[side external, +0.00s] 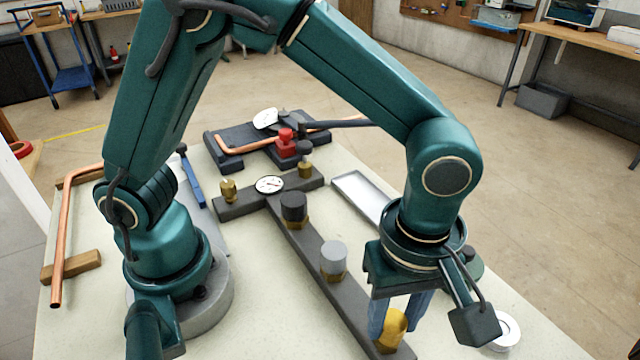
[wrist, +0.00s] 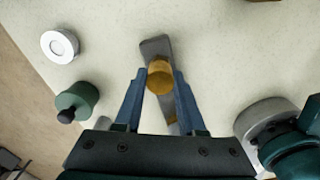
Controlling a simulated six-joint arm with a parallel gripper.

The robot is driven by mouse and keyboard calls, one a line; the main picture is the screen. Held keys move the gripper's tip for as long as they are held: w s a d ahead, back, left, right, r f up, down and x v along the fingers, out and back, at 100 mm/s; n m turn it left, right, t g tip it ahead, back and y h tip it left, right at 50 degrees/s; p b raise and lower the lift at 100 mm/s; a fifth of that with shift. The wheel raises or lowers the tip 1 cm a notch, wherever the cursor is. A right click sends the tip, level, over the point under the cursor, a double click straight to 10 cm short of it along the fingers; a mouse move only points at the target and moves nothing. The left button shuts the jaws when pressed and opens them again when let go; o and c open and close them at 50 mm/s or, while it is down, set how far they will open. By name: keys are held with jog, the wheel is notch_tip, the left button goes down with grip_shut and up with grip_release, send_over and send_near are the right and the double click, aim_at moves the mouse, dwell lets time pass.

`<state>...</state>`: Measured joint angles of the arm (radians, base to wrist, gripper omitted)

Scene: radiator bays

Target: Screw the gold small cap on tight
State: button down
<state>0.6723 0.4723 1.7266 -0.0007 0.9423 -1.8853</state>
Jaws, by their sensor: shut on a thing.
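The gold cap (side external: 394,322) is at the near end of a long dark bar (side external: 318,268). My gripper (side external: 402,318) points straight down with its two blue fingers shut on the cap's sides. In the wrist view the cap (wrist: 159,75) sits between the fingertips, above the bar (wrist: 156,47). The cap looks upright and in line with the bar's end. The fingers hide part of its sides, and I cannot tell how its lower edge meets the fitting below.
A grey cap (side external: 334,256) and a black cap (side external: 293,206) stand on brass fittings along the same bar. A dial gauge (side external: 269,185) and small brass valve (side external: 228,188) are farther back. A white round piece (wrist: 60,46) and green round piece (wrist: 77,100) lie beside the gripper.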

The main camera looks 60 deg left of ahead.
jog(key=m, duration=1)
jog(key=shift+m, duration=0.4)
jog(key=m, duration=1)
jog(key=c, duration=0.7)
grip_release()
